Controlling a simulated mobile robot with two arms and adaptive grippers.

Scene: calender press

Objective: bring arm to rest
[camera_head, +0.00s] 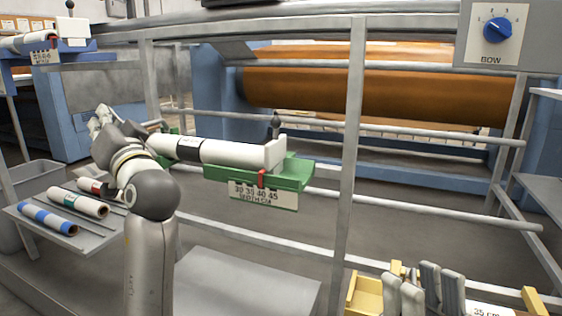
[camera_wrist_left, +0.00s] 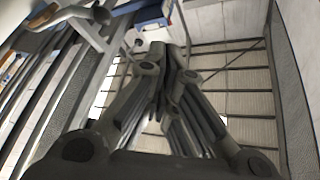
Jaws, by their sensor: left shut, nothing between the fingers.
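My left arm rises from the lower left in the head view and bends at its elbow. My left gripper (camera_head: 100,118) is at the far end, pointing up and away, left of the green bracket. In the left wrist view, the fingers of the left gripper (camera_wrist_left: 165,62) come together at their tips, with nothing seen between them. My right gripper (camera_head: 422,284) shows only as grey fingers at the bottom edge of the head view, beside a yellow holder. Its jaw gap is unclear.
A white-ended bar sits on a green bracket (camera_head: 300,172) with a scale and red pointer. Grey rails and a post (camera_head: 352,150) stand before the orange roller (camera_head: 350,85). A tray (camera_head: 95,240) holds several rolls at left. A yellow holder (camera_head: 367,296) is at bottom right.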

